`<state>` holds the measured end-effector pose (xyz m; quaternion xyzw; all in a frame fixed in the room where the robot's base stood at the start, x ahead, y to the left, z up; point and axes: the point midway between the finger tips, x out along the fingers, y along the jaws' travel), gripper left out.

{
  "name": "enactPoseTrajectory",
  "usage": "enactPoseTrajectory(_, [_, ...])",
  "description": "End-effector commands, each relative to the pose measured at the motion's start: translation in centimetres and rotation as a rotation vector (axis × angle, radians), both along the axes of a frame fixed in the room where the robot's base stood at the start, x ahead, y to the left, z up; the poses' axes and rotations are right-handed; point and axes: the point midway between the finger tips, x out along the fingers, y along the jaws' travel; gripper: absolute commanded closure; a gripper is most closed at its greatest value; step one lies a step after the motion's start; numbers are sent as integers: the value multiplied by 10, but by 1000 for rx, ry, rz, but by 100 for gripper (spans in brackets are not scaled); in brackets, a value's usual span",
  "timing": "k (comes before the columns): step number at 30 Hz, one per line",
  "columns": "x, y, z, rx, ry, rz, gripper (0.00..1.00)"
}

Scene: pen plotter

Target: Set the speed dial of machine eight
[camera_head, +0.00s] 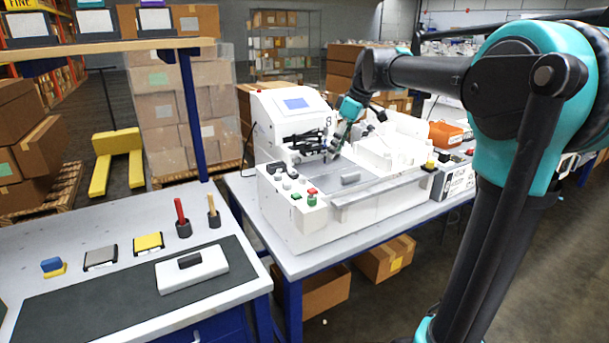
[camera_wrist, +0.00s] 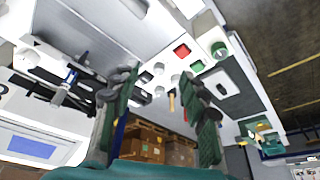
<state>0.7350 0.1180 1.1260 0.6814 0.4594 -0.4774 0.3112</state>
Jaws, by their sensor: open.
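Machine eight (camera_head: 385,206) is a white plotter on the middle table, with an "8" beside its screen (camera_head: 297,104). Its front left panel carries several small grey-white dials (camera_head: 287,184), a red button (camera_head: 312,191) and green buttons (camera_head: 297,196). I cannot tell which dial is for speed. My gripper (camera_head: 333,153) is above the machine, behind the panel, apart from the dials. In the wrist view my gripper (camera_wrist: 160,84) is open and empty. Pale dials (camera_wrist: 158,68) and the red button (camera_wrist: 182,50) appear between and beyond its fingers.
The plotter's dark carriage (camera_head: 306,143) is close to my gripper's left. A clear cover (camera_head: 345,178) lies over the bed. The left bench (camera_head: 70,225) holds a white block, pads and tool cups.

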Motion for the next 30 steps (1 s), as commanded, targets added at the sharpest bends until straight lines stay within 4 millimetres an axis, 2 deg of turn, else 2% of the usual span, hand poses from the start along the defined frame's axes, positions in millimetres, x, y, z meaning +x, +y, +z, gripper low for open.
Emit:
enactPoseTrajectory(1, [7, 10, 16, 9, -5, 58, 56])
enactPoseTrajectory(4, [14, 23, 38, 21, -16, 149, 56])
enactPoseTrajectory(7, [16, 30, 49, 28, -21, 195, 56])
enactPoseTrajectory(10, [17, 33, 47, 29, -23, 207, 56])
enactPoseTrajectory(14, [18, 39, 32, 29, -23, 207, 56])
enactPoseTrajectory(30, [26, 78, -65, 29, -24, 205, 56])
